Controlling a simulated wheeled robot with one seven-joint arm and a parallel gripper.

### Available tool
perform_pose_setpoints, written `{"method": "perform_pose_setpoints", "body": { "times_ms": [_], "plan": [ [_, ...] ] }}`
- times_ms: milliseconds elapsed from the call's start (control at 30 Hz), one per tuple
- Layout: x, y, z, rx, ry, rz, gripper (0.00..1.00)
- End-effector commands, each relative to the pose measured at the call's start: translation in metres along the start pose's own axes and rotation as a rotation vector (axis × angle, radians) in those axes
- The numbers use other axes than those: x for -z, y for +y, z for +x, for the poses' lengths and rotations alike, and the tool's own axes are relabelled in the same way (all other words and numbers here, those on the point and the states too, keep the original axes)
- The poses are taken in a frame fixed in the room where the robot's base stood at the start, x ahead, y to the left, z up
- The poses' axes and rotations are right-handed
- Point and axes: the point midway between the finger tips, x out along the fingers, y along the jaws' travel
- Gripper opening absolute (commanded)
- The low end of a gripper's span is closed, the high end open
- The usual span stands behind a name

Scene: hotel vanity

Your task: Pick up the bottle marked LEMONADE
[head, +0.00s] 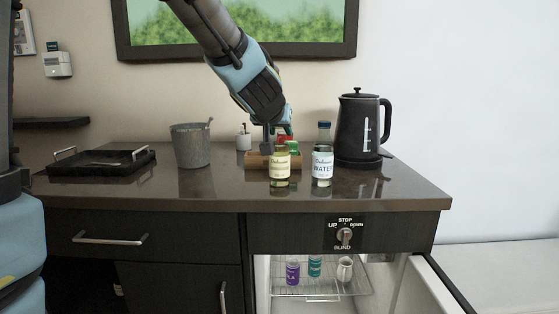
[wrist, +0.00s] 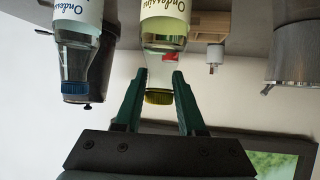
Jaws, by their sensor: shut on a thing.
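The pale yellow bottle (head: 280,168) stands upright near the counter's front. Its label's small second line is hard to read, but its yellow look sets it apart from the bottle marked WATER (head: 322,168) to its right. I cannot tell whether the yellow bottle's base touches the counter.
A dark kettle (head: 360,128) stands right of the bottles. A wooden box (head: 258,160) and a soap dispenser (head: 243,138) are behind, a grey bucket (head: 190,146) and black tray (head: 100,162) left. An open compartment with a wire rack (head: 320,282) is below. The counter's front edge is close.

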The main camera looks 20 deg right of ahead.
Motion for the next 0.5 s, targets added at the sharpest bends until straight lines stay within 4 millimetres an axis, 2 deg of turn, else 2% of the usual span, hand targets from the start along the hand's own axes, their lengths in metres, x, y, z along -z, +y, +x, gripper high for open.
{"method": "perform_pose_setpoints", "body": {
  "times_ms": [33, 267, 500],
  "plan": [
    [-0.0001, 0.0, -0.0001, 0.0, 0.0, 0.0, 0.27],
    [-0.0002, 0.0001, -0.0001, 0.0, 0.0, 0.0, 0.01],
    [-0.0002, 0.0001, -0.0001, 0.0, 0.0, 0.0, 0.0]
  ]
}}
